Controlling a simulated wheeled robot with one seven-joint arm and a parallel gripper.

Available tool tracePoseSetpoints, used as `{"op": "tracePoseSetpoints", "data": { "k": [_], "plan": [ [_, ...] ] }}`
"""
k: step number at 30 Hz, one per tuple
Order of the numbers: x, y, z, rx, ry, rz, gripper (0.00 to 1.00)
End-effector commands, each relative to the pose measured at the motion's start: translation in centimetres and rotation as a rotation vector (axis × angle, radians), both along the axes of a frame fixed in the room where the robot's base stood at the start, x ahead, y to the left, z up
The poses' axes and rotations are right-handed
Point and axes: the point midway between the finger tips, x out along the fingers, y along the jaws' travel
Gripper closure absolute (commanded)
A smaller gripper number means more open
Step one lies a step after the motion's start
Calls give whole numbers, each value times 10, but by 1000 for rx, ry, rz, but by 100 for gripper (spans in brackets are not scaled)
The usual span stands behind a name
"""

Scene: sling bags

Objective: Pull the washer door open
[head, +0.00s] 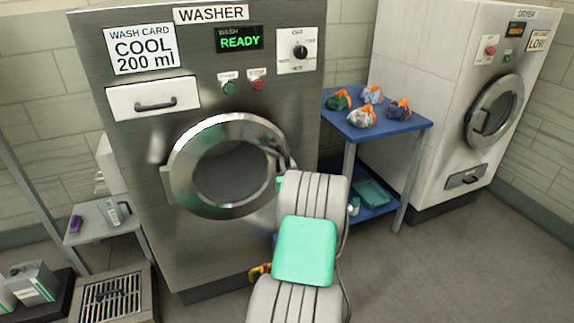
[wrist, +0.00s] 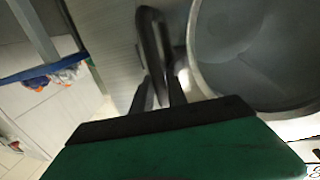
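The washer (head: 150,213) is a steel front-loader with a round glass door (head: 228,172) in a shiny ring. The door looks closed against the front in the head view. Its dark curved handle (wrist: 152,35) stands beside the ring in the wrist view, and its part at the right of the door shows in the head view (head: 283,150). My gripper (wrist: 160,85) is at this handle, its two dark fingers close together with the bar between them. It looks shut on the handle. In the head view my arm hides the fingertips.
A blue table (head: 376,127) with several cloth bundles stands right of the washer, close to my arm. A white dryer (head: 430,90) stands farther right. A grey side table (head: 88,215) is at the left. The floor at the front right is clear.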

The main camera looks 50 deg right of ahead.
Motion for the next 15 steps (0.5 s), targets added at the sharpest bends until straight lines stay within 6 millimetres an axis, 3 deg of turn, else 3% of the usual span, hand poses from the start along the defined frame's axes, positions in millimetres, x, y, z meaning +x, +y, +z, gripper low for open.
{"op": "tracePoseSetpoints", "data": {
  "k": [6,15],
  "plan": [
    [0,0,0,0,0,0,100],
    [0,0,0,0,0,0,100]
  ]
}}
